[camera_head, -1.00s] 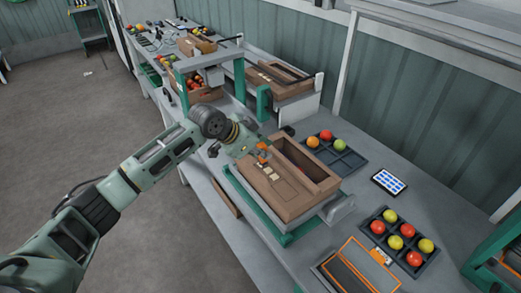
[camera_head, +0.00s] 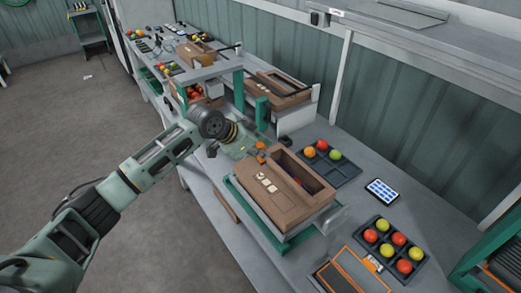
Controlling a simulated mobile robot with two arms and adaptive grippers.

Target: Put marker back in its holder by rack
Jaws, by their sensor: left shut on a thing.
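My left gripper (camera_head: 261,152) comes in from the left and is at the far end of the brown cardboard box, by its back left corner. Its fingers are small and partly hidden, with orange patches showing at the tip. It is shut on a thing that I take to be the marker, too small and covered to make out. The holder cannot be told apart near the green rack frame (camera_head: 238,95). My right gripper is not in view.
The brown box (camera_head: 283,208) stands on a green-edged stand, with pale labels on it and a dark open slot. Behind it is a fruit tray (camera_head: 345,168). A tablet (camera_head: 381,191), another fruit tray (camera_head: 378,262) and an orange-framed panel (camera_head: 345,276) lie to the right.

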